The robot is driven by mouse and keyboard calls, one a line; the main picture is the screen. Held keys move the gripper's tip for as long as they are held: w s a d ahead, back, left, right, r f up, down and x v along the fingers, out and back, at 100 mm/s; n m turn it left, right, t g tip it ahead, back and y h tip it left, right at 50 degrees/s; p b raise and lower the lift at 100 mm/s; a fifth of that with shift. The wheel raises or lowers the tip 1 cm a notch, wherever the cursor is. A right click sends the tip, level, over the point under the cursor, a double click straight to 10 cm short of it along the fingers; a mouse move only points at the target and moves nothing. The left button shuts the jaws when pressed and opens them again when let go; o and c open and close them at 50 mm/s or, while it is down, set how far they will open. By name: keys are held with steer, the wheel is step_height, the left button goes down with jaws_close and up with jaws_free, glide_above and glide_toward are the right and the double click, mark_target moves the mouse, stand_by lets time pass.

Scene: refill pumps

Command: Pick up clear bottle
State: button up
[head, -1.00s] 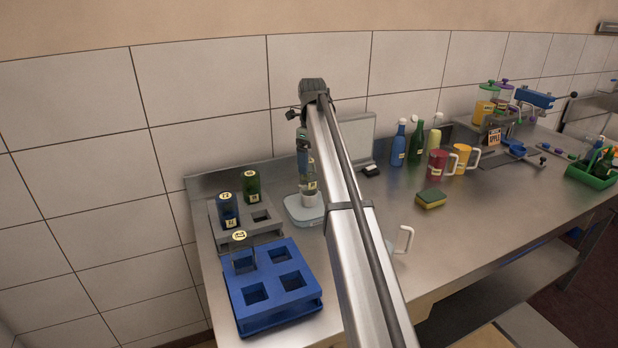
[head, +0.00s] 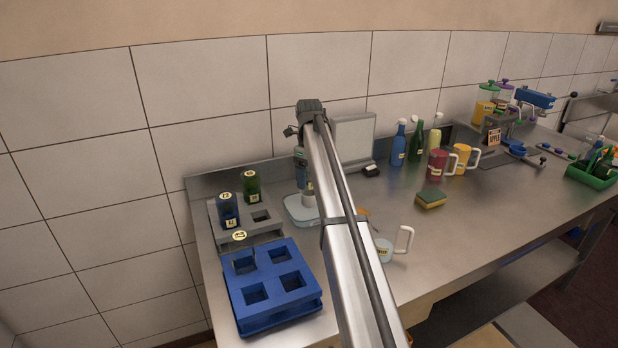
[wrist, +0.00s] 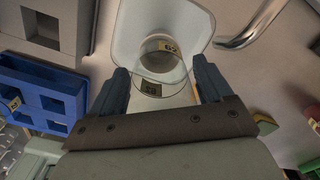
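A clear bottle (wrist: 163,66) with yellow labels stands on a pale scale (wrist: 125,30) in the wrist view. My gripper (wrist: 161,88) is open, with one dark finger on each side of the bottle's near end. I cannot tell whether either finger touches it. In the head view, my gripper (head: 303,172) is low over the pale scale (head: 300,212), and my arm hides most of the bottle.
A grey rack (head: 262,231) holds a blue bottle (head: 228,210) and a green bottle (head: 252,187) at left. A sponge (head: 430,200), red mug (head: 437,165) and yellow mug (head: 462,158) are farther right. The front right counter is clear.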

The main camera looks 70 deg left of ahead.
steer(key=c, duration=1.1)
steer(key=shift+r, duration=8)
